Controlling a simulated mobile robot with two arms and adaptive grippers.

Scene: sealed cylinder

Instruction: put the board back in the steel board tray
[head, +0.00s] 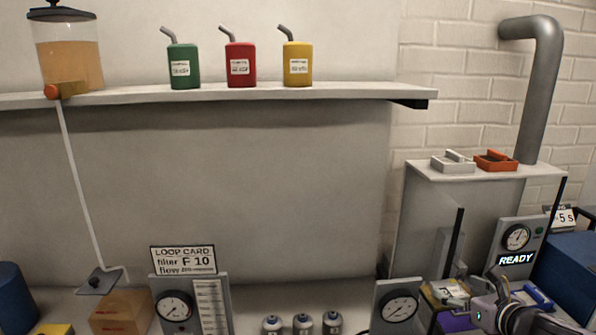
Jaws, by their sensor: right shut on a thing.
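My right gripper (487,308) is low at the right edge of the view, its arm coming in from the bottom right corner. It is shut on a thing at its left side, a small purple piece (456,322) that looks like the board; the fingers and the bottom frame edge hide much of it. I cannot make out the steel board tray for certain. A yellow-edged item with a white label (447,291) lies just behind and left of the gripper. My left gripper is not in view.
A grey cabinet (425,215) stands behind, with a white and an orange holder (496,161) on top. A gauge panel reading READY (516,245) is close behind the gripper. Another gauge (398,307) stands to its left, a blue box (570,275) to its right.

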